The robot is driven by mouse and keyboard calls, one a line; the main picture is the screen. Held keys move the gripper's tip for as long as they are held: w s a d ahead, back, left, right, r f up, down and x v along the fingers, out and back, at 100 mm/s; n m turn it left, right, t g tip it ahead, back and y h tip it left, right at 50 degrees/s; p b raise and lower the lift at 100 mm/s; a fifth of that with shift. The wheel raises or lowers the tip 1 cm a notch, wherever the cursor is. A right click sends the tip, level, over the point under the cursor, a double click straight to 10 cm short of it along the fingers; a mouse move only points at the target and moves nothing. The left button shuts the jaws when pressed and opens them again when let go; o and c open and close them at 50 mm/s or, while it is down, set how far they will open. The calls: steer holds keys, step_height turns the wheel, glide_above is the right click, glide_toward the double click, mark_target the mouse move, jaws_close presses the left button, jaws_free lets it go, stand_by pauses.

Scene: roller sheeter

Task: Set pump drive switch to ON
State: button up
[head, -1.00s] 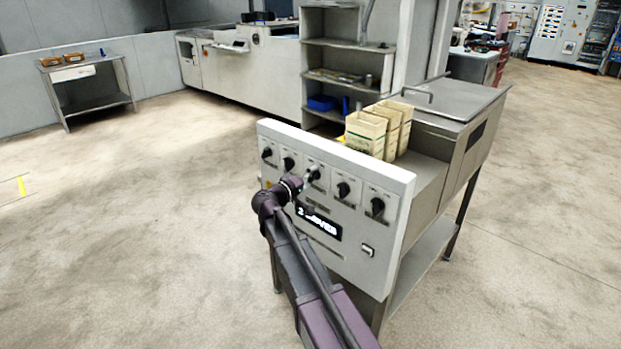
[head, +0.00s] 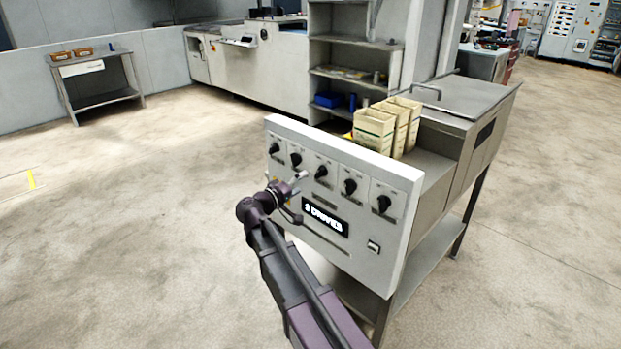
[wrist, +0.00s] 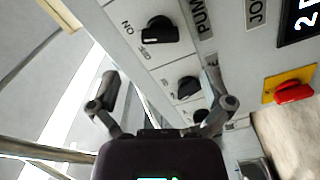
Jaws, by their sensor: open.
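The white control panel (head: 400,250) carries a row of black rotary knobs. In the wrist view, a label starting "PUM" (wrist: 204,18) lies beside a black knob (wrist: 160,30) marked ON and OFF; the rest of the label is cut off. I cannot tell for sure which mark this knob points to. My gripper (head: 297,184) is open and empty, in front of the panel, below and left of the middle knob. Its spread fingers also show in the wrist view (wrist: 160,108).
A red handle on a yellow plate (wrist: 290,90) is on the panel. Cream boxes (head: 375,130) stand behind the panel.

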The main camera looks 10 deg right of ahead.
steer(key=shift+v, duration=2.35)
steer(key=s+d+f+m+g+y+p, duration=0.2)
steer(key=s+d+f+g+y+p, duration=0.35)
steer(key=s+d, duration=0.45)
steer(key=s+f+g+y+p, duration=0.1)
steer(key=s+g+y+p, duration=0.4)
steer(key=s+y, duration=0.4)
steer(key=s+p, duration=0.1)
steer(key=s, duration=0.2)
steer(key=shift+a+f+m, duration=0.25)
steer(key=shift+f+m, duration=0.05)
steer(key=shift+f, duration=0.05)
